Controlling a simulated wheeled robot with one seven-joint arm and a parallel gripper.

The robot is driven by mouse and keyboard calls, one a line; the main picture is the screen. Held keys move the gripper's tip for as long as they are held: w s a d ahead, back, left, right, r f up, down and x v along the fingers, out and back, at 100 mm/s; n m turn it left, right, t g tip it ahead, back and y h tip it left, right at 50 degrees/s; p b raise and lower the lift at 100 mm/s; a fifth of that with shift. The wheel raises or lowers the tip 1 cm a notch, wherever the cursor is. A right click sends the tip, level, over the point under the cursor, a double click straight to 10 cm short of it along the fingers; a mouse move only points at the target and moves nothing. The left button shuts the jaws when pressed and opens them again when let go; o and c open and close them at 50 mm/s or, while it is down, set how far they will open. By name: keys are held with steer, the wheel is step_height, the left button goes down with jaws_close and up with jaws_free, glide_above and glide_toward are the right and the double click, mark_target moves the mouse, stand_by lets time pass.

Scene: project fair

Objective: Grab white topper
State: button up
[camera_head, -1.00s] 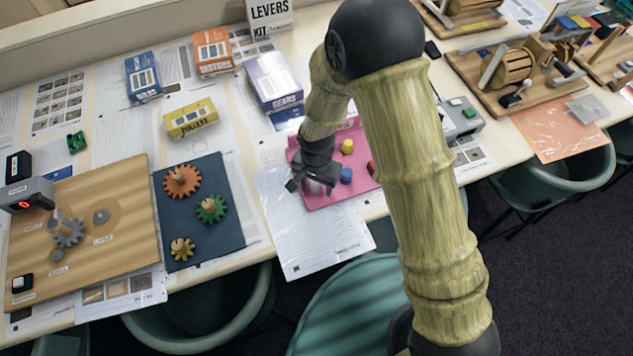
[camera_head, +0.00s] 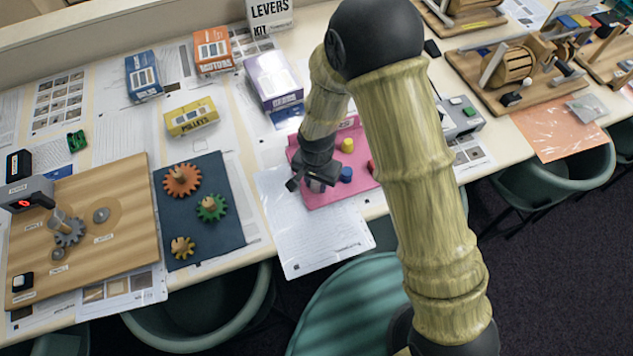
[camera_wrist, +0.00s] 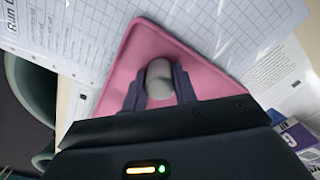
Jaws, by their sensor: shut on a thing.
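The white topper (camera_wrist: 160,80) shows in the wrist view as a pale rounded piece between the two fingers. My gripper (camera_wrist: 160,88) is shut on it, with one dark finger touching each side. It is over the pink tray (camera_wrist: 193,50); I cannot tell whether the topper still touches the tray. In the head view my gripper (camera_head: 312,183) is at the near left corner of the pink tray (camera_head: 330,193), and the topper is mostly hidden by it.
A yellow piece (camera_head: 348,145) and a blue piece (camera_head: 346,174) stand on the tray, with a red piece (camera_head: 371,167) partly behind my arm. A purple box (camera_head: 273,82) stands behind. White paper (camera_head: 310,240) lies in front, at the table edge.

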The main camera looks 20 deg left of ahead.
step_height(320, 180, up, 10)
steer(key=shift+r+b, duration=0.1)
steer(key=shift+b, duration=0.85)
